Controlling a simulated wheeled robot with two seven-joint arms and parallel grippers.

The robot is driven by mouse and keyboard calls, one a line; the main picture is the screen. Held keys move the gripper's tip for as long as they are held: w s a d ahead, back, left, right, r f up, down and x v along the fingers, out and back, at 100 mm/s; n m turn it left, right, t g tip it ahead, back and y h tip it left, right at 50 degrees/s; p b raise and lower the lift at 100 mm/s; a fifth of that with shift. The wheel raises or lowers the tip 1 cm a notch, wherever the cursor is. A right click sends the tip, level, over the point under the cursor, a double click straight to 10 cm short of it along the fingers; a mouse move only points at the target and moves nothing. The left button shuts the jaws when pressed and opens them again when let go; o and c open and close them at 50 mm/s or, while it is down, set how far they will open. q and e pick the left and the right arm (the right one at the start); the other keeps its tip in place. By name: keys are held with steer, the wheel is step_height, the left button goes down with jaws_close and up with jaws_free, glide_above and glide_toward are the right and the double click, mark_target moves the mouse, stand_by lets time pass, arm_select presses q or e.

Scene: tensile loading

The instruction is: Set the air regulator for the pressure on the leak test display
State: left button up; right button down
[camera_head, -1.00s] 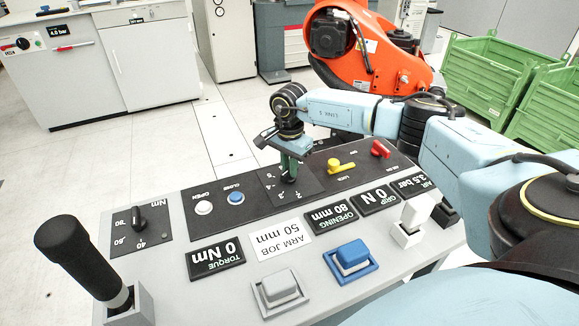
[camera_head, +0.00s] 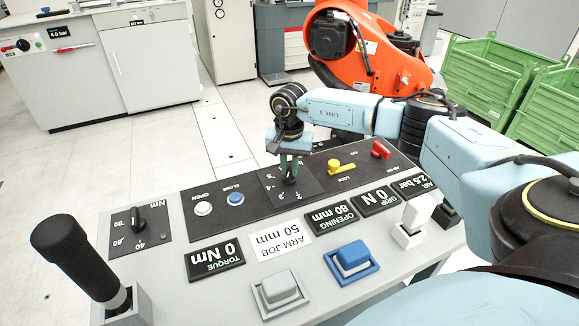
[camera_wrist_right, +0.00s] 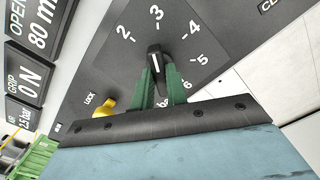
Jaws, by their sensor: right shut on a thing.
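The black air regulator knob (camera_wrist_right: 155,62) sits on a dial plate (camera_wrist_right: 195,35) numbered in bar steps. Its white mark points between 2 and 3. My right gripper (camera_head: 289,172) is shut on this knob, with its green fingers (camera_wrist_right: 162,90) on either side of it in the right wrist view. The air display (camera_head: 413,184) on the panel reads 2.5 bar. A small black display (camera_head: 62,31) on the far left cabinet reads 4.0 bar. My left gripper is out of view.
The panel (camera_head: 300,295) also carries a yellow lock lever (camera_head: 341,167), a red lever (camera_head: 381,149), a torque knob (camera_head: 138,222), several buttons and a tall black handle (camera_head: 75,258). An orange robot (camera_head: 365,60) and green crates (camera_head: 490,75) stand behind.

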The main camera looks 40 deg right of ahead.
mark_target(289, 170)
steer(key=c, duration=1.4)
jaws_free()
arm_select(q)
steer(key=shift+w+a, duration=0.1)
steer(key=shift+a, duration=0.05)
arm_select(e)
steer(key=shift+r, duration=0.1)
